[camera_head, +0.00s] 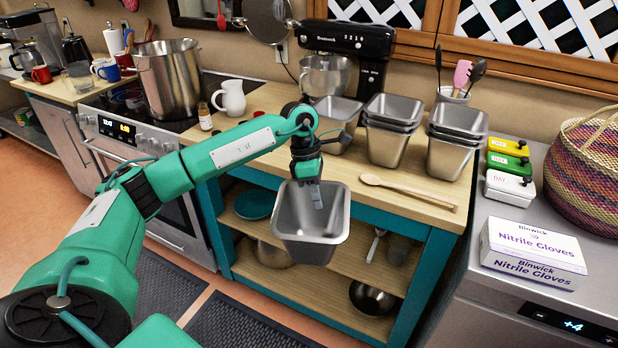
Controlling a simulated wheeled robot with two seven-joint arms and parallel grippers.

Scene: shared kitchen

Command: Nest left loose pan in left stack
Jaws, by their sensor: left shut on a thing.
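The pan hangs open side up, slightly tilted, in front of the wooden counter's front edge. On the counter, three groups of similar pans stand in a row. The middle stack (388,145) and the right stack (449,158) each show nested rims. The held pan is apart from all of them. My right gripper is not in view.
A wooden spoon (408,190) lies along the counter's front. A stand mixer (345,55) is behind the pans, and a utensil crock (453,96) stands behind the right stack.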

